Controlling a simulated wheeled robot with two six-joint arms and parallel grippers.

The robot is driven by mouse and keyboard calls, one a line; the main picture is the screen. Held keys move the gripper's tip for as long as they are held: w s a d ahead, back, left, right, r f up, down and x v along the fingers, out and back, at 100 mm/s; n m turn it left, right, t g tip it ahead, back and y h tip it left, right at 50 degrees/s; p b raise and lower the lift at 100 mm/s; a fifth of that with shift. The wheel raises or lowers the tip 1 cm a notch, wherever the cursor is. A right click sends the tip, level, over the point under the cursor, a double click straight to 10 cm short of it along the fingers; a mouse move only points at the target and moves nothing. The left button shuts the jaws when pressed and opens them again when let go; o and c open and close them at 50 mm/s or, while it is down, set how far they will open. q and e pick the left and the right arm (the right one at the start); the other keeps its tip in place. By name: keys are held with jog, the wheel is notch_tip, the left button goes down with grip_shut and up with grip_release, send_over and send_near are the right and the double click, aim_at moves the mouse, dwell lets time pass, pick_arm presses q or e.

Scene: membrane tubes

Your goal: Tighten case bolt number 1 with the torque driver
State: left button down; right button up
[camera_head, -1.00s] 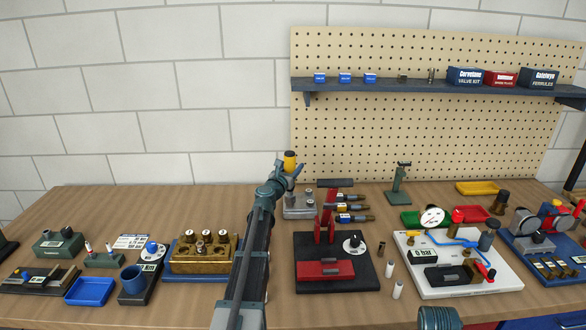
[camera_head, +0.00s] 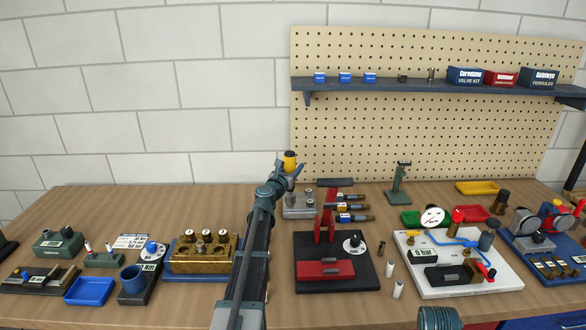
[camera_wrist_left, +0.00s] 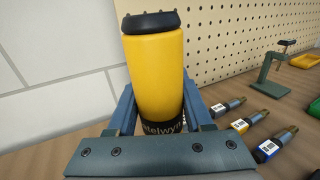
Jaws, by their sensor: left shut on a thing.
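My left gripper (camera_head: 289,174) is shut on a yellow driver with a black cap (camera_head: 290,158), near the back of the bench. In the left wrist view the upright yellow handle (camera_wrist_left: 157,75) fills the space between the fingers (camera_wrist_left: 158,112), with a dark lettered band low on it. The driver's lower end is hidden. A brass block (camera_head: 187,266) with several bolt-like heads on top stands left of my left arm; I take it for the case. Which bolt is number 1 cannot be read. My right gripper is out of view.
A grey block (camera_head: 297,208) with metal posts stands below the driver, beside several labelled cartridges (camera_head: 352,218). A red press on a black base (camera_head: 310,285) is right of my arm. A blue tray (camera_head: 90,292) is left. Bare bench shows at the back left.

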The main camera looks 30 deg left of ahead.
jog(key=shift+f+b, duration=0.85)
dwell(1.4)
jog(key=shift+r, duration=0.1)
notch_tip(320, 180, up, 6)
jog(key=p, duration=0.6)
dwell(0.3)
